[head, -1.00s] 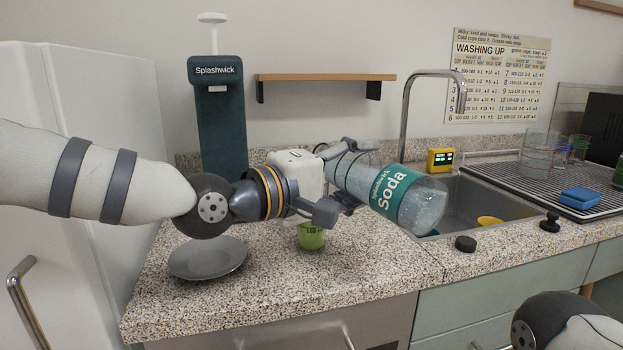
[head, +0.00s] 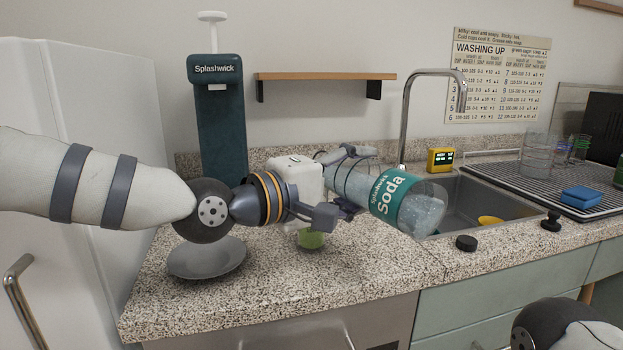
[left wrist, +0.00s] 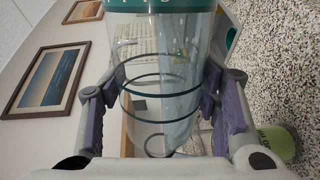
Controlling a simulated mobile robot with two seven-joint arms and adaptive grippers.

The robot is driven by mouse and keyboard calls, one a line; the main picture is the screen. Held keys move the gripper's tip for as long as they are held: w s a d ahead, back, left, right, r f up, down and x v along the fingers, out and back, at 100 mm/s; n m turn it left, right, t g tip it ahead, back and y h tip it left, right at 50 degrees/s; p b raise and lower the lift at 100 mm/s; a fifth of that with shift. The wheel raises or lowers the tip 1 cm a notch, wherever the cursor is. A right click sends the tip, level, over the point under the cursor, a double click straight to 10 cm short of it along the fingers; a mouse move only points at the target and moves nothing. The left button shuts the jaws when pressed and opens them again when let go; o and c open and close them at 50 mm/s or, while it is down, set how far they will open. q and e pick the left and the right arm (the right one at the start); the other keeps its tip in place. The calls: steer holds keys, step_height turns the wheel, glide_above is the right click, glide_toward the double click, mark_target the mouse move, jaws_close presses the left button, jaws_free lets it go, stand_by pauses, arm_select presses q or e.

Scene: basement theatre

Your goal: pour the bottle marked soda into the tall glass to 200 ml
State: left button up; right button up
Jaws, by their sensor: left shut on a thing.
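The clear soda bottle (head: 427,212) has a teal "Soda" label. It lies tilted in the air above the counter, with its base low at the right and its narrower end up and back at the left. My left gripper (head: 346,182) is shut around its upper body; the left wrist view shows the bottle (left wrist: 160,60) between both fingers (left wrist: 160,105), with clear liquid inside. A larger clear glass (head: 537,155) stands on the draining rack at the right; I cannot tell whether it is the tall glass. My right gripper is out of view.
A lime green cup (head: 311,240) is partly hidden below my left gripper. A grey plate (head: 206,262) lies at the left, before the teal Splashwick dispenser (head: 220,130). The sink (head: 465,200), tap (head: 404,110) and draining rack (head: 490,168) are at the right.

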mark_target(351, 197)
arm_select(q)
steer(key=f+m, duration=0.2)
steer(key=f, duration=0.1)
steer(key=shift+s+d+f+m, duration=0.1)
steer(key=shift+d+f+m, duration=0.15)
steer(key=shift+m, duration=0.15)
steer(key=m, duration=0.2)
steer(key=w+m+p, duration=0.1)
steer(key=a+m, duration=0.1)
steer(key=m, duration=0.1)
steer(key=shift+w+a+r+m+t, duration=0.1)
steer(key=shift+w+r+m+t, duration=0.05)
steer(key=shift+w+m+t, duration=0.15)
steer(key=m, duration=0.2)
steer(key=r+m+p, duration=0.1)
steer(key=m, duration=0.1)
steer(key=m+p, duration=0.1)
steer(key=shift+s+r+m, duration=0.2)
steer(key=shift+s+m, duration=0.1)
steer(key=shift+m, duration=0.1)
steer(key=shift+f+m+p, duration=0.2)
steer(key=shift+m+p, duration=0.1)
steer(key=shift+m, duration=0.4)
steer(key=shift+w+f+m, duration=0.15)
steer(key=shift+f+m, duration=0.3)
steer(key=shift+m, duration=0.25)
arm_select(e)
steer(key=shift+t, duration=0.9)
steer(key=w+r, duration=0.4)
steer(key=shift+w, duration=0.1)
